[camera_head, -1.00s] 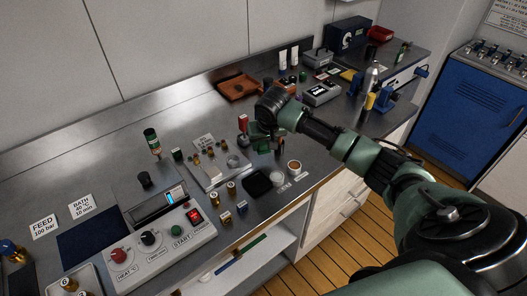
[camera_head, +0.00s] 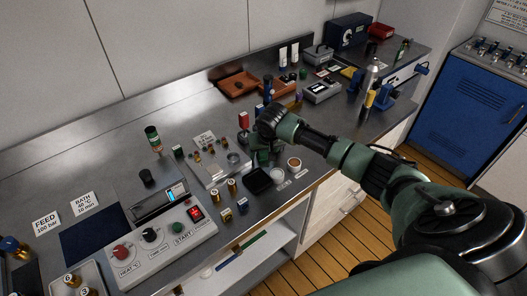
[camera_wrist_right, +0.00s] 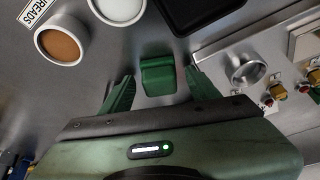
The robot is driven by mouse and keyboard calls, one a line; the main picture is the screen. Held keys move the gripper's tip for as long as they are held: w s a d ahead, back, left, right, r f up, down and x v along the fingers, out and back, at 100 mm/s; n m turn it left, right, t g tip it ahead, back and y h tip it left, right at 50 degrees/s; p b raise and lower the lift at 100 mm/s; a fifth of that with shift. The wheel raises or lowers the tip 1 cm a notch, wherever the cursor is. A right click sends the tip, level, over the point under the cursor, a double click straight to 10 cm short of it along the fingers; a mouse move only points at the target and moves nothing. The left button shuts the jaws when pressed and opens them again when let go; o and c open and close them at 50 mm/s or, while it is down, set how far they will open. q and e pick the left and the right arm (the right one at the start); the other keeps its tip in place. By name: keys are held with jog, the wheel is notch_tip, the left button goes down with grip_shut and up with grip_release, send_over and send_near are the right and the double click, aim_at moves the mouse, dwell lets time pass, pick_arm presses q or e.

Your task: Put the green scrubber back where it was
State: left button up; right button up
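The green scrubber, a small green block (camera_wrist_right: 158,76), shows in the right wrist view between the two green fingers of my right gripper (camera_wrist_right: 160,90). A gap shows on each side of it, so the fingers are open around it without visible contact. Whether it rests on the metal bench cannot be told for sure. In the head view my right gripper (camera_head: 264,156) is low over the bench, beside the black tray (camera_head: 257,181); the wrist and fingers hide the scrubber there. My left gripper is not in view.
A white cup (camera_head: 278,176) and a cup with brown contents (camera_head: 294,164) stand close by on the right. A metal plate with small fittings (camera_head: 208,172) lies left of the gripper. A red-topped item (camera_head: 243,120) stands behind. The control box (camera_head: 165,243) is at front left.

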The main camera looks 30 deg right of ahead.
jog(key=b+v, duration=0.1)
jog(key=v, duration=1.1)
jog(key=shift+r+b, duration=0.25)
jog(key=shift+b, duration=0.1)
